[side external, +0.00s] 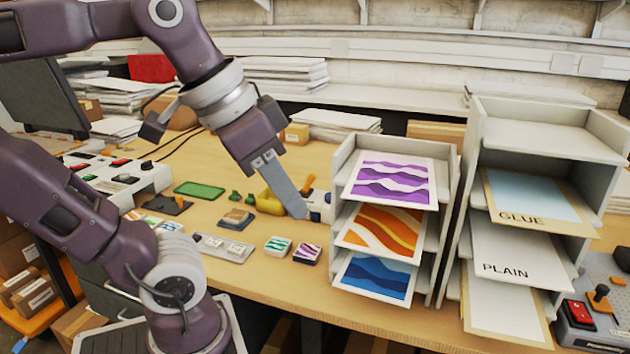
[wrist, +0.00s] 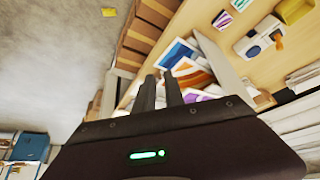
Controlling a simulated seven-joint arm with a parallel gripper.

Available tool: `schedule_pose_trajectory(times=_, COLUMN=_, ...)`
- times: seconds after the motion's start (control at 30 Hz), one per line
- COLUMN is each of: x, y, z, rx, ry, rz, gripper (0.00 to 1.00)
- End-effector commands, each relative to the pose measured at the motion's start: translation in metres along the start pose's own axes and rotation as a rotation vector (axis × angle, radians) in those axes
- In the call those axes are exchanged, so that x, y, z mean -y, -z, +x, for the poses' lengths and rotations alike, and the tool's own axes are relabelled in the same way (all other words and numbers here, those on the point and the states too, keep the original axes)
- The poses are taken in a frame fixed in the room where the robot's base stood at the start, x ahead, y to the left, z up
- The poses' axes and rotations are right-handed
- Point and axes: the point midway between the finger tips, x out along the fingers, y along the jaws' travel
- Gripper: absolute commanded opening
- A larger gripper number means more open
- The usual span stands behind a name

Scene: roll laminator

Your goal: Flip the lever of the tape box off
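The tape box (side external: 319,207) is a small white and blue unit on the table, just left of the paper shelf. Its orange lever (side external: 308,184) sticks up at a tilt. In the wrist view the tape box (wrist: 248,46) is at the upper right, with the lever (wrist: 278,40) on its right side. My gripper (side external: 301,214) points down and partly covers the tape box's left side in the side view. In the wrist view my gripper (wrist: 160,74) has two dark fingers with a narrow gap, holding nothing. The tape box lies well away from the fingertips there.
A shelf with purple, orange and blue wave prints (side external: 392,180) stands right of the tape box. Another shelf (side external: 520,215) has GLUE and PLAIN labels. A yellow piece (side external: 268,203) is close left of my gripper. A red-switch panel (side external: 580,314) is far right.

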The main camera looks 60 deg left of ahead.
Motion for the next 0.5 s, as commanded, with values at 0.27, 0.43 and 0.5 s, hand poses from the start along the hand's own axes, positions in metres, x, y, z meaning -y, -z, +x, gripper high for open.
schedule_pose_trajectory(times=0.27, x=0.108, y=0.132, z=-0.008, rx=0.133, ry=0.011, rz=0.29, gripper=0.0)
schedule_pose_trajectory(times=0.43, x=0.211, y=0.186, z=0.013, rx=0.294, ry=0.066, rz=0.575, gripper=0.0)
schedule_pose_trajectory(times=0.5, x=0.248, y=0.199, z=0.025, rx=0.389, ry=0.078, rz=0.716, gripper=0.0)
